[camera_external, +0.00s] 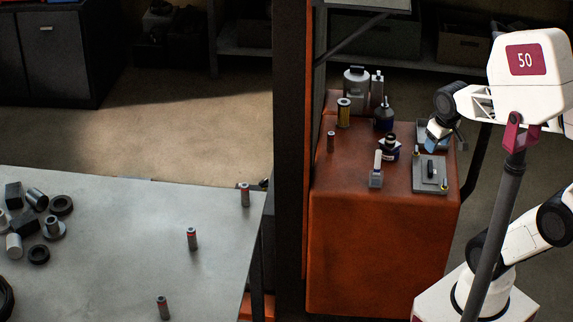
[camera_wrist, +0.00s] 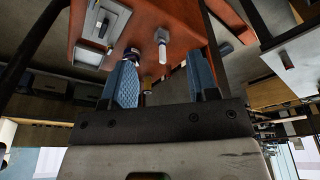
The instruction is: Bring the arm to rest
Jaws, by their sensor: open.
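My gripper (camera_external: 437,136) shows in the external view at the end of my white arm, over the right side of the orange cabinet top. In the wrist view my gripper (camera_wrist: 161,80) has its two blue pads well apart with nothing held between them. A white-capped item (camera_wrist: 161,40) on the cabinet shows beyond the gap. Part of my gripper is hidden by my own arm in the external view, so its exact height above the cabinet is hard to tell.
The orange cabinet (camera_external: 380,240) carries bottles, a yellow-banded cylinder (camera_external: 344,113), a dark jar (camera_external: 389,147), a white-handled item (camera_external: 377,170) and a grey plate fixture (camera_external: 430,174). A dark post (camera_external: 291,150) separates it from the grey table (camera_external: 120,240), which holds several small cylinders and rings.

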